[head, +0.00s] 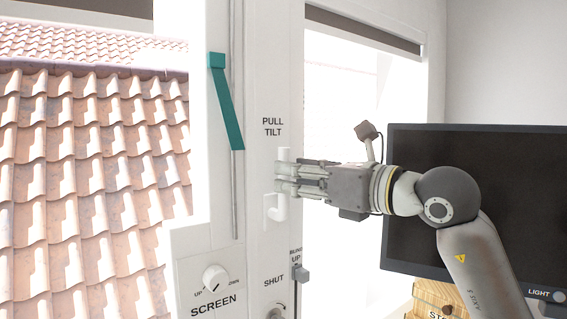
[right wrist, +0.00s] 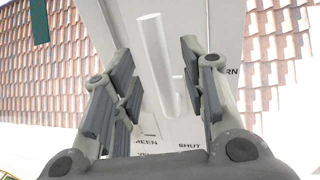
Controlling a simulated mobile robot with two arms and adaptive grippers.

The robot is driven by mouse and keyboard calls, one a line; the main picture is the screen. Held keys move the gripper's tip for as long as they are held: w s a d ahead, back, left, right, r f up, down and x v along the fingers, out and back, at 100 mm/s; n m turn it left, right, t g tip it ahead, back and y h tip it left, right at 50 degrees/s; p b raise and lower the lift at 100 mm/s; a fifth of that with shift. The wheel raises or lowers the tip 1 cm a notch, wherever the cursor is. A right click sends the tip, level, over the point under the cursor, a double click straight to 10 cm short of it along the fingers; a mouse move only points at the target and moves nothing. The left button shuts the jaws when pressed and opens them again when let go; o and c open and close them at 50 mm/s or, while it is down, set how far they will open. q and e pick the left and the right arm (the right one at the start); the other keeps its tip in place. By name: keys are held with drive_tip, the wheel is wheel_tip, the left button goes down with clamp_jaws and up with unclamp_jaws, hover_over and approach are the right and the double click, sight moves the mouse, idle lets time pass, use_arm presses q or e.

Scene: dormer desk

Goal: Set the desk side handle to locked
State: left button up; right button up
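A white handle (head: 275,208) is on the white window frame, below the printed words PULL and TILT. It is a long upright bar with a hooked lower end, and my fingers cover its middle in the head view. In the right wrist view the white handle (right wrist: 154,60) stands between the finger pads. My right gripper (head: 277,178) reaches in from the right at the handle. In the right wrist view my right gripper (right wrist: 157,54) is open, with a finger on each side of the bar and visible gaps. My left gripper is not in view.
A teal lever (head: 226,105) is on the frame further left. A SCREEN knob (head: 215,278) and a small grey slider (head: 301,274) are below. A dark monitor (head: 420,215) stands behind my right arm. Tiled roofs show through the window.

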sight(284, 203)
drive_tip(key=shift+p+x, duration=0.5)
drive_tip(key=shift+x, duration=1.25)
clamp_jaws()
